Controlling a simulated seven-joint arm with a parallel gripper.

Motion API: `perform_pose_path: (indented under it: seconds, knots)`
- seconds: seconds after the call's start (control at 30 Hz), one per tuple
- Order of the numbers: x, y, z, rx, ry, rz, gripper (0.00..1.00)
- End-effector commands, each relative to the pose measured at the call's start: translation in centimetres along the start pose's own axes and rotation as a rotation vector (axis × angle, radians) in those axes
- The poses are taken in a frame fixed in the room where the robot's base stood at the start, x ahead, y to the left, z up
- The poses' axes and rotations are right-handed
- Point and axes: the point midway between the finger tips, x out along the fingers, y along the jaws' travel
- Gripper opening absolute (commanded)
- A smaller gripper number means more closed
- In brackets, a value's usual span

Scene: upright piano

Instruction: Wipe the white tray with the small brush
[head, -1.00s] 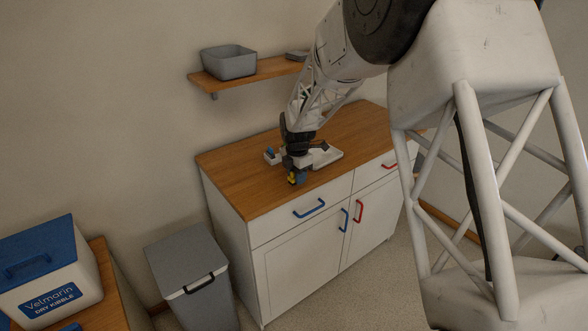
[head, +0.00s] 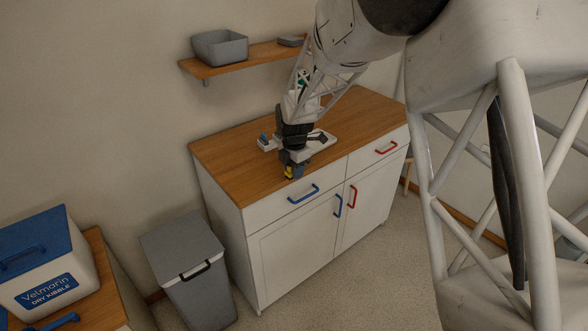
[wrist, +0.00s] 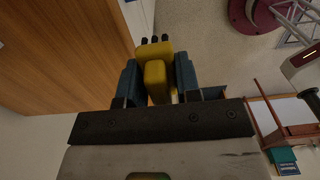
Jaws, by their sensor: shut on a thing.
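The small brush shows in the wrist view as a yellow body (wrist: 154,52) with dark bristle tufts at its far end. My gripper (wrist: 153,82) has its blue fingers shut on either side of it. In the head view my gripper (head: 293,168) is low over the front part of the wooden cabinet top, with a bit of the yellow brush (head: 289,172) showing. The white tray (head: 321,143) lies on the cabinet top just behind my gripper, partly hidden by it. I cannot tell whether the brush touches anything.
The cabinet (head: 298,262) has blue and red handles on its front. A shelf (head: 205,70) above holds a grey bin (head: 220,48). A small blue item (head: 264,137) is at the tray's left end. A grey trash bin (head: 185,262) stands left of the cabinet. The cabinet top's left part is clear.

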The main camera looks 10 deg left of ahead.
Motion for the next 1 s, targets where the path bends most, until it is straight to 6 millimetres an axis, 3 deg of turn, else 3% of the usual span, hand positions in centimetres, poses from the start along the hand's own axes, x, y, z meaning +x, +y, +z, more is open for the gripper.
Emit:
perform_pose_path:
  seconds: [0.17, 0.2, 0.3, 0.67, 1.0]
  knots:
    - [0.0, 0.0, 0.0, 0.0, 0.0, 0.0, 0.05]
    - [0.0, 0.0, 0.0, 0.0, 0.0, 0.0, 0.28]
    - [0.0, 0.0, 0.0, 0.0, 0.0, 0.0, 0.13]
    - [-0.2, 1.0, 1.0, 0.0, 0.0, 0.001, 0.12]
    - [-1.1, 4.9, 5.4, 0.001, 0.0, 0.0, 0.12]
